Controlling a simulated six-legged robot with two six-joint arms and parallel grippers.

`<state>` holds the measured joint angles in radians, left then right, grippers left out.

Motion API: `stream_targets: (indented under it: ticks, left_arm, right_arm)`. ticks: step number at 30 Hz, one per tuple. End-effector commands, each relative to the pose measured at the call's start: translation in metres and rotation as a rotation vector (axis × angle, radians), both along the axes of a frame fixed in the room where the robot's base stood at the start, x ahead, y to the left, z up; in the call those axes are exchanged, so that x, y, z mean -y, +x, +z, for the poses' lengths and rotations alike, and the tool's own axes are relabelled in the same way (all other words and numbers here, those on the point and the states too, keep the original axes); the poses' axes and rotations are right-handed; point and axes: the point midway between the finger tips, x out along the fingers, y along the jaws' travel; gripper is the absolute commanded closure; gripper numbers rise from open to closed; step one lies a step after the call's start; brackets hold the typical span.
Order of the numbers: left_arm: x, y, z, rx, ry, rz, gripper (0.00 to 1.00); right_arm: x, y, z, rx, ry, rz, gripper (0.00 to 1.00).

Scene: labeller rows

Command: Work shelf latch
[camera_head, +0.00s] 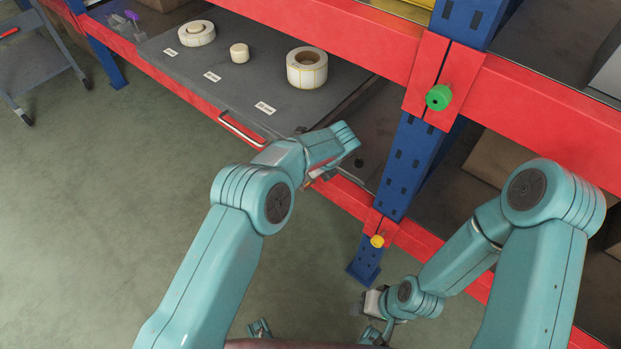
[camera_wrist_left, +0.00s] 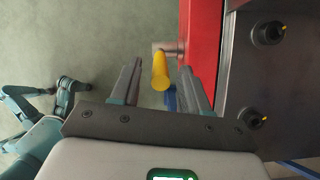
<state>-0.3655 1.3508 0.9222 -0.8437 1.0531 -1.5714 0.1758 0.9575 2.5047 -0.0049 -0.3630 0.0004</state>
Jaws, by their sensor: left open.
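A yellow cylindrical latch grip (camera_wrist_left: 160,72) on a metal stem (camera_wrist_left: 168,50) stands out from the red beam (camera_wrist_left: 202,40) in the left wrist view. My left gripper (camera_wrist_left: 160,68) is open, with one finger on each side of the grip; I see gaps on both sides. In the head view my left arm covers most of this gripper and the grip. My right gripper (camera_head: 371,304) is low, near the foot of the blue upright (camera_head: 409,165); its fingers are too small to read.
Floor at left is mostly clear; a cart (camera_head: 35,50) stands far left.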

Motion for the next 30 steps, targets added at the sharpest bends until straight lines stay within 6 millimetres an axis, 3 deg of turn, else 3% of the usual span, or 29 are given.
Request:
stream_targets:
  ticks: [6,16,20,26,30]
  left_arm:
    - [-0.005,0.005,-0.023,0.001,-0.001,0.001,0.55]
    - [-0.005,0.006,-0.026,0.001,-0.001,-0.001,0.55]
    - [-0.005,0.005,-0.026,0.001,-0.001,-0.001,0.97]
    - [-0.004,0.005,-0.028,0.005,0.007,-0.002,1.00]
    - [0.003,0.000,-0.036,0.058,0.087,-0.006,1.00]
  right_arm:
    - [0.000,0.000,-0.005,0.000,0.000,0.000,0.57]
    - [0.000,0.000,-0.005,0.000,0.000,0.000,0.57]
    - [0.000,0.000,-0.005,0.000,0.000,0.000,0.57]
    - [0.000,0.000,-0.007,0.000,0.000,0.000,0.57]
    - [0.000,0.000,-0.026,0.000,0.000,0.000,0.57]
